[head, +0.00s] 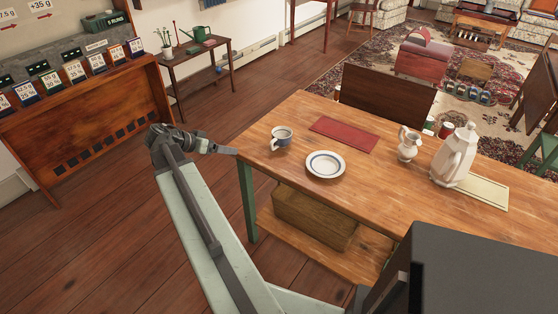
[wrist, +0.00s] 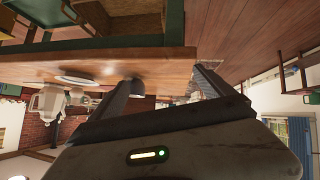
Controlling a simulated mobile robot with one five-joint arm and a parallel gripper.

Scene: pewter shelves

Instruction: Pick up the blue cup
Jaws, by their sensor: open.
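The blue cup (head: 280,139), white with blue on it, stands upright near the left end of the wooden table (head: 400,172). My gripper (head: 228,150) is at the table's left edge, to the left of the cup and apart from it. It is open and empty. In the wrist view, which is turned upside down, the two fingers (wrist: 165,82) spread apart. A small dark rounded shape (wrist: 134,86), probably the cup, shows beyond the left finger, which partly hides it.
A blue-rimmed plate (head: 325,164) lies just right of the cup. A red mat (head: 343,134), a small white jug (head: 408,145) and a tall white pot (head: 455,155) are farther right. A wooden box (head: 314,216) sits on the lower shelf. A bench (head: 388,98) stands behind the table.

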